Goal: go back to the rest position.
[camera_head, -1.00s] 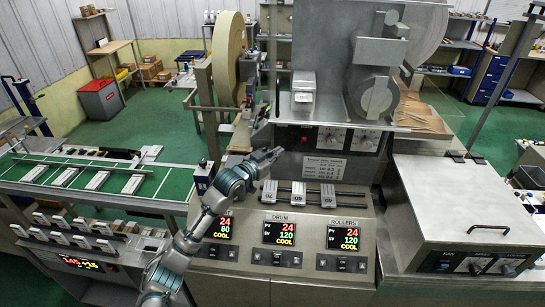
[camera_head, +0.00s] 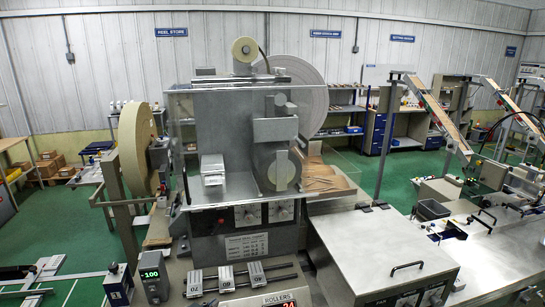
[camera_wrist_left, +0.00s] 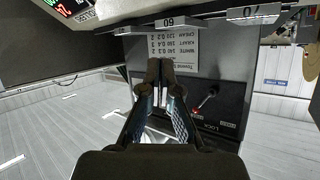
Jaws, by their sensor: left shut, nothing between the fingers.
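In the left wrist view my left gripper (camera_wrist_left: 166,68) is shut and empty, its two dark fingers close together at the tips. Beyond the fingertips is the grey machine panel with a printed white label (camera_wrist_left: 170,50) that appears upside down. A lever knob (camera_wrist_left: 208,97) is on the dark panel to the right of the fingers. I cannot make out my left gripper or arm in the head view. My right gripper is in no view.
The wrapping machine (camera_head: 240,130) stands in the middle with a large tan reel (camera_head: 137,150) at its left. Numbered sliders (camera_head: 225,278) line its front ledge. A metal cabinet (camera_head: 375,245) is at the right. Green floor is open at the left and behind.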

